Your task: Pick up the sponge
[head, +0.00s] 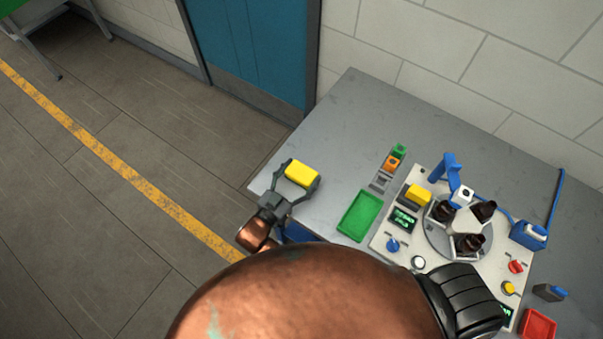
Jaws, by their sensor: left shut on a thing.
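A yellow block, which looks like the sponge (302,172), is between the fingers of my left gripper (302,176) in the head view. The gripper is shut on it, with a grey finger on either side. It is over the left part of the grey table (345,115), close to the left edge. I cannot tell how far it is above the surface. My right gripper is not in view.
A green tray (360,215) lies right of the gripper. Beyond it, a control panel (385,243) carries a second yellow block (418,195) and a carousel with amber bottles (484,210). A red tray (538,325) is at lower right. The table's back left is clear.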

